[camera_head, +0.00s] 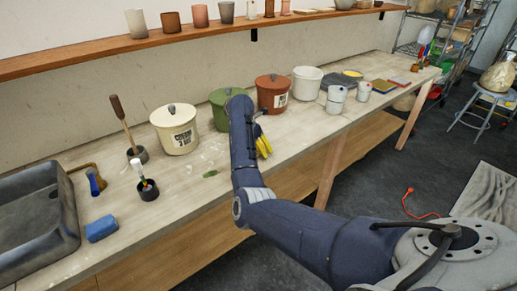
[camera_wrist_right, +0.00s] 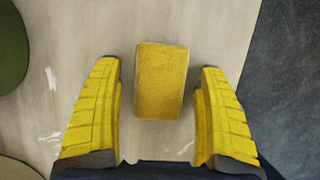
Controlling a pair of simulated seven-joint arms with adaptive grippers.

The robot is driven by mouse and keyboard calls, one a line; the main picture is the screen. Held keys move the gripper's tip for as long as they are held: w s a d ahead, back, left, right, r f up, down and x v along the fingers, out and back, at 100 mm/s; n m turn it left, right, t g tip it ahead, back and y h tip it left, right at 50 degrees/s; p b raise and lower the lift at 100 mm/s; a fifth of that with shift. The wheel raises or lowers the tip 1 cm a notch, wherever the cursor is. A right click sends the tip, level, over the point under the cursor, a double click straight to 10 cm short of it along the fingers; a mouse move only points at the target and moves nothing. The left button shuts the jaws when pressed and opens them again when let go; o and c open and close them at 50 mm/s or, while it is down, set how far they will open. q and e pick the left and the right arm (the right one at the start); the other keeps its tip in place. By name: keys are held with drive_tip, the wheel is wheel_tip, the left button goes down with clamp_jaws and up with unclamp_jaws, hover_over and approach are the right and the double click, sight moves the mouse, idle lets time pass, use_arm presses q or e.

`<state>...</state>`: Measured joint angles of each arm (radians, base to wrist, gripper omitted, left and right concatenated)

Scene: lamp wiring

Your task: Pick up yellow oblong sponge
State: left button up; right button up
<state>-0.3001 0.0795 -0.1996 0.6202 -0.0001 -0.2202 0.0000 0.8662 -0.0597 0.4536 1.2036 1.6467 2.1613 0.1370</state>
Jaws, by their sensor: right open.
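The yellow oblong sponge (camera_wrist_right: 161,80) lies on the pale worktop in the right wrist view, its long side running up the picture. My right gripper (camera_wrist_right: 160,70) is open, with one ribbed yellow finger on each side of the sponge's lower part. Gaps show between the sponge and both fingers; the height above the worktop is hard to tell. In the head view the right gripper's yellow fingers (camera_head: 264,147) show beside my dark blue arm, near the worktop's front edge. I cannot make out this sponge there. My left gripper is not in view.
Lidded cream (camera_head: 175,129), green (camera_head: 219,104) and red-brown (camera_head: 272,93) pots stand along the worktop's back. A blue sponge (camera_head: 101,228) lies by the dark sink (camera_head: 38,222). A brush stands in a dark cup (camera_head: 148,190). The worktop's front edge is close to the gripper.

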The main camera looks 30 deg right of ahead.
drive_tip(key=shift+c, duration=0.3)
drive_tip(key=c, duration=1)
drive_tip(key=shift+r, duration=0.15)
wheel_tip(320, 180, up, 20)
drive_tip(key=shift+f, duration=0.1)
idle(0.4)
drive_tip(key=o, duration=0.3)
drive_tip(key=c, duration=0.4)
